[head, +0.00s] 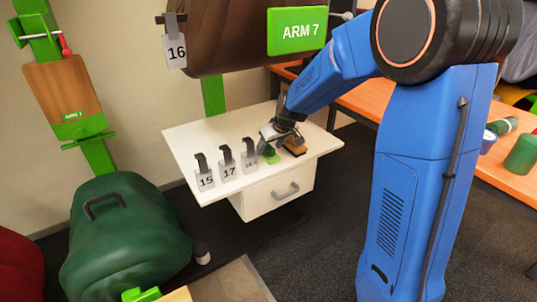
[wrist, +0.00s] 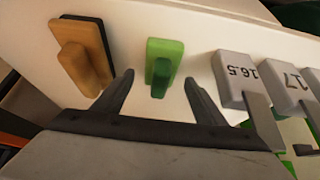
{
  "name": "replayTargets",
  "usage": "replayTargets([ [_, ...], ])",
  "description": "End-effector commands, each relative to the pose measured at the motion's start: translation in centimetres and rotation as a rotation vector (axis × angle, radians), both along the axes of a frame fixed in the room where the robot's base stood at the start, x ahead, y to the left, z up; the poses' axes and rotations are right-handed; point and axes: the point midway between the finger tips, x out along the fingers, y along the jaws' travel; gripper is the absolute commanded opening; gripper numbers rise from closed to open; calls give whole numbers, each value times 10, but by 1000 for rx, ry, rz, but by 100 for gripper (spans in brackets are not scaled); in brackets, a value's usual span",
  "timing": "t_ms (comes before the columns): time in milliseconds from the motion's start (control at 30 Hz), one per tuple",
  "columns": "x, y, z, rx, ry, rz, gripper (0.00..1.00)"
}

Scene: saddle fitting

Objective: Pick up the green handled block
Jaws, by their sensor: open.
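The green handled block (wrist: 164,60) lies on the white cabinet top, with its darker green handle standing up toward the camera in the wrist view. It also shows in the head view (head: 270,155), partly hidden by my gripper. My gripper (wrist: 157,82) is open and empty. Its two fingertips lie on either side of the near end of the block's handle, and I cannot tell whether they touch anything. In the head view my gripper (head: 279,138) is low over the cabinet top, above the block.
A tan handled block (wrist: 85,55) lies beside the green one. Grey numbered tags (head: 227,163) with dark hooks stand along the front left of the white cabinet top (head: 190,133). A brown saddle-like body (head: 225,50) with an ARM 7 sign (head: 297,31) hangs above the back.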

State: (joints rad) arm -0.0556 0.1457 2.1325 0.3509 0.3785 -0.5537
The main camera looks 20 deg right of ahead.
Motion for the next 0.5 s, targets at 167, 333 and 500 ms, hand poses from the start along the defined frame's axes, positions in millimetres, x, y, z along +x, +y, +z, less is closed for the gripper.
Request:
replayTargets([
  [167, 8, 3, -15, 0, 1, 0, 65],
  [333, 9, 3, -16, 0, -1, 0, 65],
  [500, 9, 3, -16, 0, -1, 0, 36],
])
